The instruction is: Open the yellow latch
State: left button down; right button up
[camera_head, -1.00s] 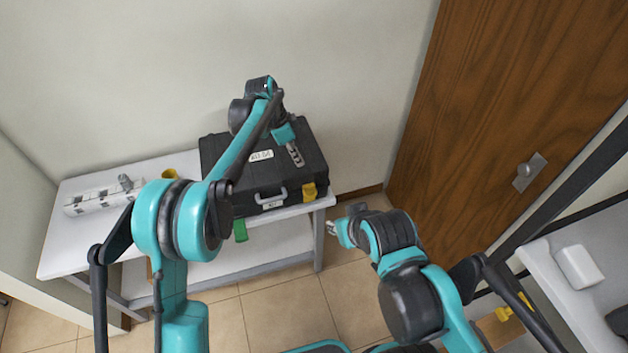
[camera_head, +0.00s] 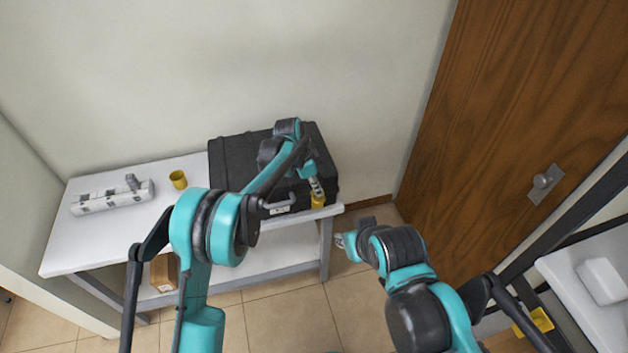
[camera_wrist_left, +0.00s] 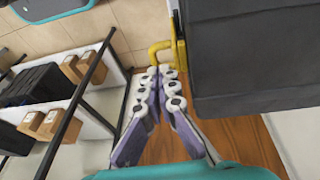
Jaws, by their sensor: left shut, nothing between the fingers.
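The black case (camera_head: 233,160) sits on the white table, its handle side facing me. The yellow latch (camera_head: 318,203) is on the front right of the case. In the left wrist view the latch (camera_wrist_left: 155,52) shows as a bent yellow bar beside the dark case side (camera_wrist_left: 245,50). My left gripper (camera_head: 317,190) is at the latch, its fingers shut with nothing between them. In the wrist view its fingertips (camera_wrist_left: 164,72) are right at the latch; I cannot tell whether they touch. My right gripper (camera_head: 343,241) hangs off the table's right end, too small to read.
The white table (camera_head: 75,240) also holds a white rack (camera_head: 112,198) and a yellow cup (camera_head: 178,180). A brown box (camera_head: 163,272) is on the lower shelf. A wooden door (camera_head: 510,90) stands at the right. The table's left part is mostly clear.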

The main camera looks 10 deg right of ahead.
pick_arm(q)
jog(key=shift+s+f, duration=0.15)
jog(key=shift+f, duration=0.35)
jog(key=shift+s+f, duration=0.15)
jog(key=shift+f, duration=0.35)
jog(key=shift+s+f+t+b, duration=0.1)
jog(key=shift+s+t+b, duration=0.25)
jog(key=shift+t+b, duration=0.05)
